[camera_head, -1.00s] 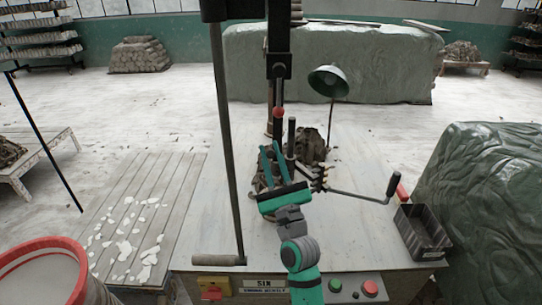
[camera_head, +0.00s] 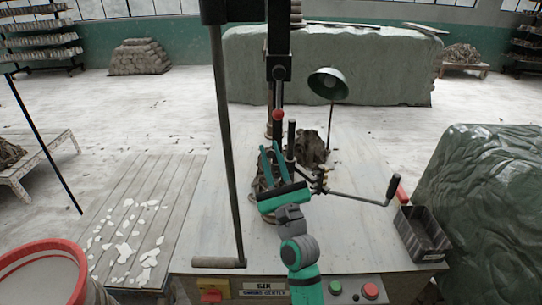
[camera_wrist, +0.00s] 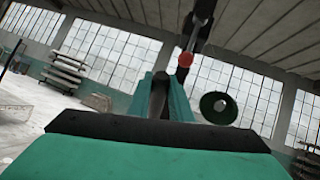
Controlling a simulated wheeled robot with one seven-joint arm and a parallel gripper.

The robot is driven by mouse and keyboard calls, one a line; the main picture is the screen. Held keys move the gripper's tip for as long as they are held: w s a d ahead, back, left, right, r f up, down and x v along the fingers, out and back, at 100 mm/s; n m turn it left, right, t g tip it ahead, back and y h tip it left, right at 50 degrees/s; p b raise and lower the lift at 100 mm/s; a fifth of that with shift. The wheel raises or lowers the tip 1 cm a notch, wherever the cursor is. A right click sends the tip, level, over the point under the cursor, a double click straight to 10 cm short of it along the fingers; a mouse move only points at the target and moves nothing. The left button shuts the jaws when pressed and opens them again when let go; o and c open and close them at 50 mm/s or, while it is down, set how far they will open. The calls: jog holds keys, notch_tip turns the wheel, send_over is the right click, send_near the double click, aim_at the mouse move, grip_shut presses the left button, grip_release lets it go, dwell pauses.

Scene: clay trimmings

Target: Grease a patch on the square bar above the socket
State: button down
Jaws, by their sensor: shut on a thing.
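A tall dark upright bar (camera_head: 280,92), which looks like the square bar, rises over the middle of the worktable. A red knob (camera_head: 278,115) shows near its lower end, and also in the wrist view (camera_wrist: 185,59). My gripper (camera_head: 271,148) points up and away, just below and in front of the knob. Its teal fingers are shut on a slim dark thing (camera_wrist: 158,95), mostly hidden between them, so I cannot tell its kind. A gap appears between it and the bar. The socket is hidden or too small to make out behind my gripper.
A crank handle (camera_head: 360,196) sticks out to the right. A long lever (camera_head: 228,140) stands left of my arm. A green lamp (camera_head: 328,84) and a clay lump (camera_head: 312,150) are behind. A dark bin (camera_head: 422,236) sits at the right edge.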

jog(key=shift+w, duration=0.25)
